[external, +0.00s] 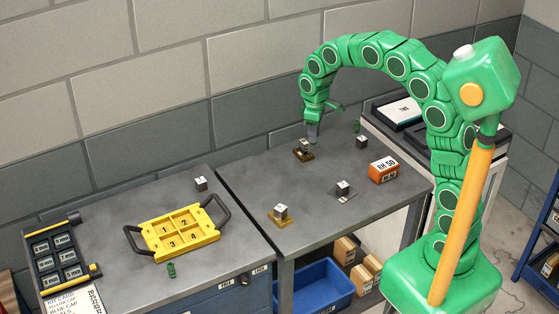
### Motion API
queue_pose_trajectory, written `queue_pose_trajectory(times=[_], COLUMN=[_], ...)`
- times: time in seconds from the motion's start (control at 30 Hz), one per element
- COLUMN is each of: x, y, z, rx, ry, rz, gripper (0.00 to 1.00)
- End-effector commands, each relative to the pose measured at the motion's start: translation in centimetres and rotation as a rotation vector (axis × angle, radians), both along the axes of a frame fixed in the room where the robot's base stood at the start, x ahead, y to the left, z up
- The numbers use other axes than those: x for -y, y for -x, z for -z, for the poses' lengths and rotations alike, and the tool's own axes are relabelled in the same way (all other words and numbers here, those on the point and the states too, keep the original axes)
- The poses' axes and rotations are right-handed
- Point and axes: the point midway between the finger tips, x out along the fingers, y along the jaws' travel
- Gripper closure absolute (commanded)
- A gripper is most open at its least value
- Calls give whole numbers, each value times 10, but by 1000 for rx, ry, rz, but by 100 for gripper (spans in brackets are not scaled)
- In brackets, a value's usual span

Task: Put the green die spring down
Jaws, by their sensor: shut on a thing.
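My gripper (312,137) points down low over the back of the right bench. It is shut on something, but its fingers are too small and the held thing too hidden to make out. A small labelled block on a brass-coloured base (304,154) is just in front of the fingertips; I cannot tell whether they touch. A small upright green cylinder (171,270), like a die spring, stands on the left bench in front of the yellow tray. Another small green piece (357,127) shows to the right of my gripper.
The yellow tray (150,238) has numbered compartments and black handles. A dark labelled rack (40,253) stands at far left. An orange box (383,169) and labelled blocks (281,211) (343,188) occupy the right bench (250,178). Its middle has bare room. A gap separates the benches.

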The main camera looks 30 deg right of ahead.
Motion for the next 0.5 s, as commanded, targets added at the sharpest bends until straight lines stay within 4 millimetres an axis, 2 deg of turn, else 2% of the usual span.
queue_pose_trajectory(times=[0.03,0.1,0.27,0.5], x=[-17,-39,-87,-158], y=[2,6,18,47], z=[-1,-3,-7,-11], rx=[2,4,7,4], ry=[1,0,0,0], rz=[-37,-84,-191,-353], gripper=[100,100,100,100])
